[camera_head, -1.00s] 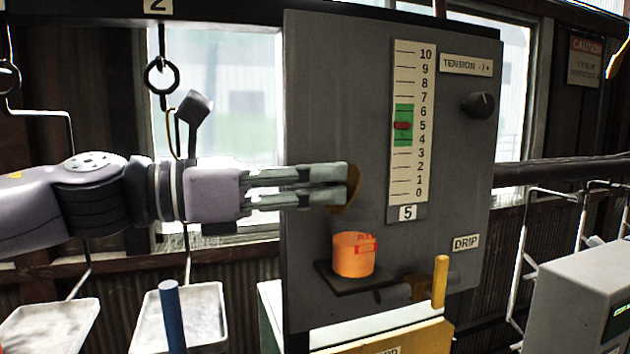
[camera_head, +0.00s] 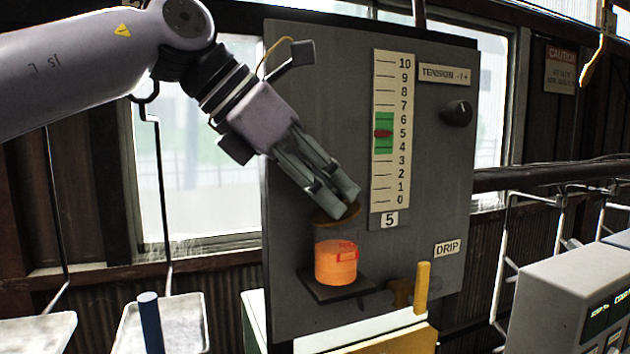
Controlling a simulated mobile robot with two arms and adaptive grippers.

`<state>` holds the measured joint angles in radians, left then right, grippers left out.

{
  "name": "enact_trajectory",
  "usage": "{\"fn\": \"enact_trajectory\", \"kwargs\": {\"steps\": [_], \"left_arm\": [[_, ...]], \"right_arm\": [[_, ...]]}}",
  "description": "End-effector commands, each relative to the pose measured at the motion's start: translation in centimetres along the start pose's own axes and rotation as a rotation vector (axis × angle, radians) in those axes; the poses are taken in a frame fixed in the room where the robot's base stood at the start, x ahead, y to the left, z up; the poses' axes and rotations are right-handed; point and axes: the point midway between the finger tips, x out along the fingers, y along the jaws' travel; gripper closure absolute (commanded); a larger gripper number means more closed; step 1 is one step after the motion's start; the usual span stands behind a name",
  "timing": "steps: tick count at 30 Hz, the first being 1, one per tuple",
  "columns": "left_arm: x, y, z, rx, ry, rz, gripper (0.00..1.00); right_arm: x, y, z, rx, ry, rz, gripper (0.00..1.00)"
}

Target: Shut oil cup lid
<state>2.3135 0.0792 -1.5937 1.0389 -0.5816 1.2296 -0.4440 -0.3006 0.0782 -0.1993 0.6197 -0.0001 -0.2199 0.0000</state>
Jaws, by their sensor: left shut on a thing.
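The oil cup (camera_head: 336,264) is a clear cup with orange oil in it. It stands on a small dark shelf on the grey panel. Its brown lid (camera_head: 325,217) is at the top of the cup, tilted, and partly hidden by my fingers. My left gripper (camera_head: 344,202) comes down from the upper left with its fingers close together at the lid. The fingers look shut on the lid, though the contact is partly hidden. My right gripper is not in view.
The grey panel (camera_head: 290,150) carries a tension scale (camera_head: 390,130), a black knob (camera_head: 457,113) and a DRIP label (camera_head: 446,248). A yellow handle (camera_head: 422,287) sticks up right of the cup. Metal trays (camera_head: 190,325) hang at the lower left.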

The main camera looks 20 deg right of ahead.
Motion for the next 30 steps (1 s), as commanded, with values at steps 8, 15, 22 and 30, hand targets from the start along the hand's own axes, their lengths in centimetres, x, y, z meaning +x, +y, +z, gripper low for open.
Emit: {"fn": "enact_trajectory", "kwargs": {"steps": [8,15,22,30], "left_arm": [[1.0,-0.1,0.4,0.001,0.176,-0.002,1.0],[1.4,-0.1,0.4,0.001,0.265,-0.002,1.0],[1.6,-0.1,0.4,0.003,0.309,-0.003,1.0],[1.6,-0.1,0.3,0.003,0.323,-0.002,1.0]], "right_arm": [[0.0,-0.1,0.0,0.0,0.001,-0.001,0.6],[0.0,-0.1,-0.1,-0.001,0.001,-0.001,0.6],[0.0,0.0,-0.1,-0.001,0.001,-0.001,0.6],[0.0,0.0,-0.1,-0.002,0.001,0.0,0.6]]}}
